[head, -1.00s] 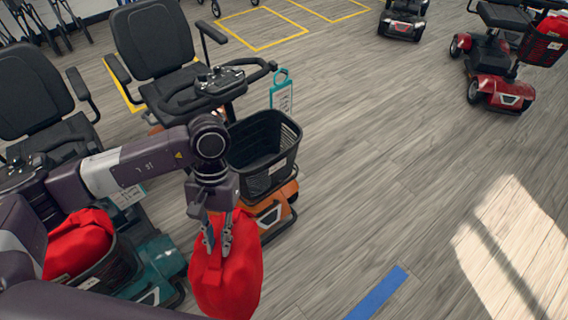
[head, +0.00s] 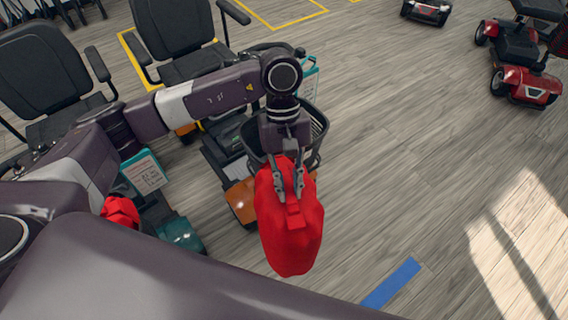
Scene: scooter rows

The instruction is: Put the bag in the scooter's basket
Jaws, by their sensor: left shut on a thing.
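My left gripper (head: 290,190) is shut on the top of a red bag (head: 288,240), which hangs below it. The bag is in front of the orange scooter (head: 241,200) and overlaps it in the picture. The orange scooter's black basket (head: 319,128) is partly hidden behind my left wrist and the bag; its right rim shows. I cannot see inside the basket. My right gripper is not in view.
A teal scooter (head: 180,234) stands to the left, with another red bag (head: 120,211) by its front, mostly hidden by my arm. A red scooter (head: 525,85) is at the upper right. Wooden floor (head: 410,180) on the right is clear, with a blue strip (head: 391,283).

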